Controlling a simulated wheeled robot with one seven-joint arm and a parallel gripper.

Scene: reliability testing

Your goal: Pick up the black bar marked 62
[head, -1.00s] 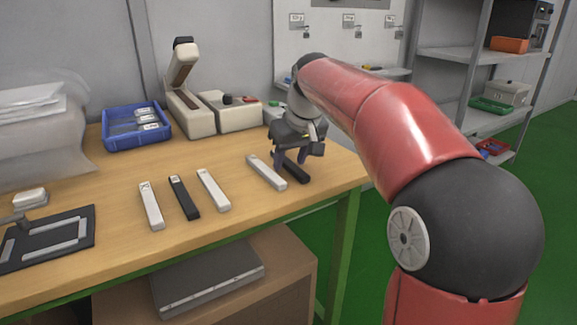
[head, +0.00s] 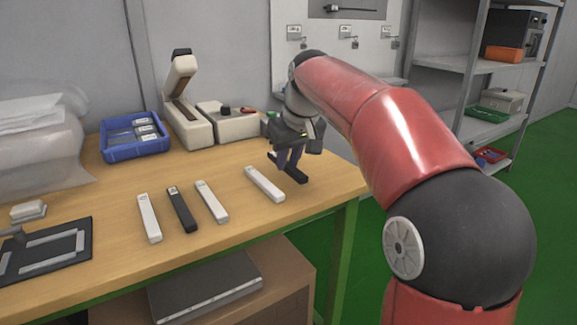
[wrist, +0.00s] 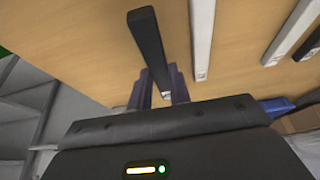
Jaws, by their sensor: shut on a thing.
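My gripper (head: 289,162) is shut on a black bar (head: 296,174) near the right end of the bench. The bar also shows in the wrist view (wrist: 148,45), gripped near one end between the two fingers (wrist: 158,90). It appears to be held a little above the wooden top. A small pale mark shows at its gripped end, but I cannot read a number. A second black bar (head: 182,212) with a pale label lies on the bench to the left, between two white bars; its number is also too small to read.
A white bar (head: 264,184) lies just left of the held bar; white bars (head: 149,220) and (head: 212,203) flank the other black one. A blue tray (head: 112,154) and beige device (head: 183,100) stand behind. A black fixture plate (head: 80,224) lies front left. The bench's right edge is close.

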